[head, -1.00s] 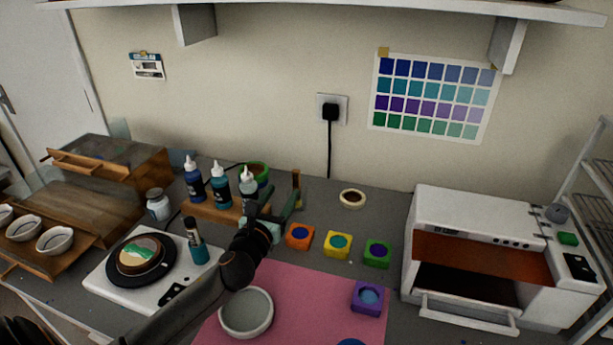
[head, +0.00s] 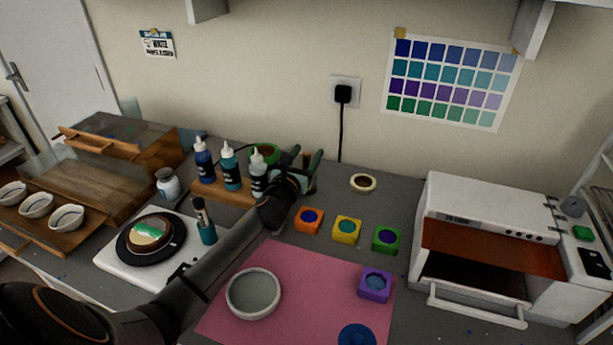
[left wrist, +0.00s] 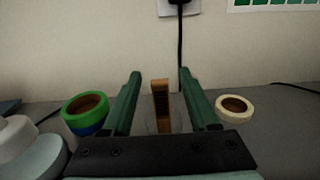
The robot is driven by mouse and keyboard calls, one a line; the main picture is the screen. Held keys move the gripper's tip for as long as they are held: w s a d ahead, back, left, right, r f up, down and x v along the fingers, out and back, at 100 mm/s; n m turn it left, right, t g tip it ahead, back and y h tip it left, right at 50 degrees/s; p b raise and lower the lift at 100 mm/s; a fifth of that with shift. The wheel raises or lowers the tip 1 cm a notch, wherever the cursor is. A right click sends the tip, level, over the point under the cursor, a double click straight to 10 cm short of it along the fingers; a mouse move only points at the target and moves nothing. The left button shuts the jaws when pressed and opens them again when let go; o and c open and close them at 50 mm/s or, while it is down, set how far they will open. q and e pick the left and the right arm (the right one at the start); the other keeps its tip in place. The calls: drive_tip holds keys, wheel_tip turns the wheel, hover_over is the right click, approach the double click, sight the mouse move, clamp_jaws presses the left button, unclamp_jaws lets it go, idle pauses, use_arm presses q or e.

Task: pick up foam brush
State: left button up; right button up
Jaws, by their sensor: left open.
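A narrow upright brown piece with a dark slotted face, which looks like the foam brush (left wrist: 160,104), stands between my left fingers in the left wrist view. In the head view it (head: 306,161) shows small near the back of the bench, partly hidden by the gripper. My left gripper (head: 305,160) is open, its green fingers on either side of the brush, with visible gaps; it also shows in the left wrist view (left wrist: 161,100). The brush's lower part is hard to make out. My right gripper is not in view.
Bottles (head: 230,168) in a wooden rack and a green tape roll (left wrist: 85,112) stand left of the brush. A cream tape roll (left wrist: 235,106) lies right. Coloured moulds (head: 347,229), a pink mat (head: 310,277) and a white oven (head: 489,215) are nearer or right.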

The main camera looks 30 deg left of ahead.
use_arm(q)
drive_tip(key=shift+x, duration=1.65)
drive_tip(key=shift+f, duration=0.15)
clamp_jaws()
